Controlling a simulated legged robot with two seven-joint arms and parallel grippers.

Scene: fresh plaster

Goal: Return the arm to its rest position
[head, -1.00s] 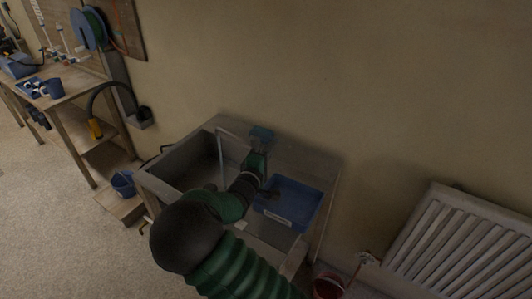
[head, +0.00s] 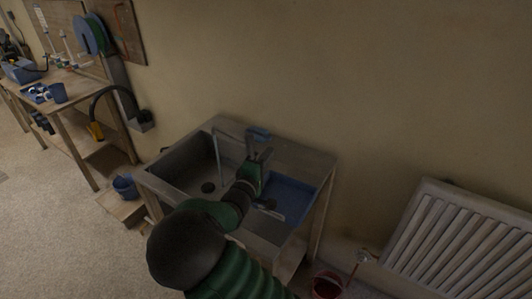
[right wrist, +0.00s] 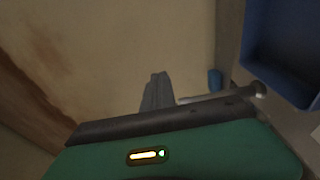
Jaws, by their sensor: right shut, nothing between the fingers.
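My right gripper (head: 262,156) is over the back part of the sink unit (head: 322,165), its fingers close together and nothing seen between them. In the right wrist view the grey fingers (right wrist: 157,92) also stand together and empty. A small blue item (head: 258,134) lies on the sink's back ledge, just beyond the fingertips; a small blue item also shows in the right wrist view (right wrist: 214,80). My right arm comes up from the bottom and hides part of the sink's front. My left gripper is not in view.
The left basin (head: 180,170) is open and has a thin upright tap (head: 218,155) at its back. A blue tray (head: 300,194) is in the right side. A red bucket (head: 327,286) and a radiator (head: 460,245) stand at right. A workbench (head: 75,85) is at left.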

